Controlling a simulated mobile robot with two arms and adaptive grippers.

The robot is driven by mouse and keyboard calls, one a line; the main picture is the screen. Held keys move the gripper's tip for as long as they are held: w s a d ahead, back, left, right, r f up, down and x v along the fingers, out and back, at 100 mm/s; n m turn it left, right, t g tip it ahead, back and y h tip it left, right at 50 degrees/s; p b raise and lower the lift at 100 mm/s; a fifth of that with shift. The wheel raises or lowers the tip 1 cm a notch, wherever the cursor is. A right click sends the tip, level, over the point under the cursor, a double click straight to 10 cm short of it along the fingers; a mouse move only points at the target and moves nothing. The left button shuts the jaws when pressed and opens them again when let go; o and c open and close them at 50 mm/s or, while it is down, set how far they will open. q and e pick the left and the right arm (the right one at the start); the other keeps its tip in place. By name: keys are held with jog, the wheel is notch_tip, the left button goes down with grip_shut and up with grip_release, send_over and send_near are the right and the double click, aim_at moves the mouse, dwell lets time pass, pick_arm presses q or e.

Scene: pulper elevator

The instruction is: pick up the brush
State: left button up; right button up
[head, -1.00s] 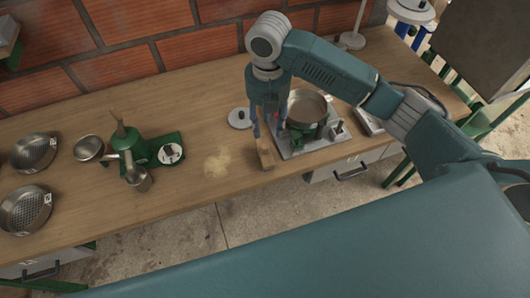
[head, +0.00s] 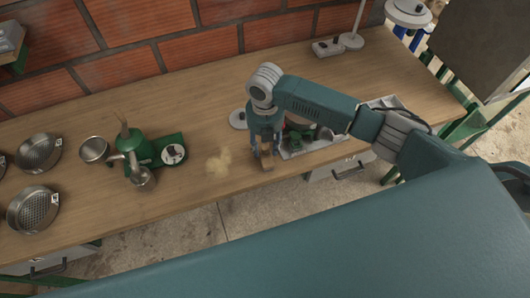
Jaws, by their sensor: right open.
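The brush (head: 267,163), a small tan wooden piece, is near the front edge of the wooden bench. My right gripper (head: 265,148) points down over it, with its fingers open and low around the brush's upper part. Whether the fingers touch it cannot be told. The gripper hides much of the brush. My left gripper is not in view.
A pile of pale powder (head: 219,162) lies left of the brush. A green hand-cranked machine (head: 138,150) and metal sieves (head: 38,152) stand farther left.

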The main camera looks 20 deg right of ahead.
aim_at(265, 147)
grip_shut()
jog(key=shift+r, duration=0.15)
notch_tip(265, 147, up, 20)
jog(key=b, duration=0.3)
dwell(0.4)
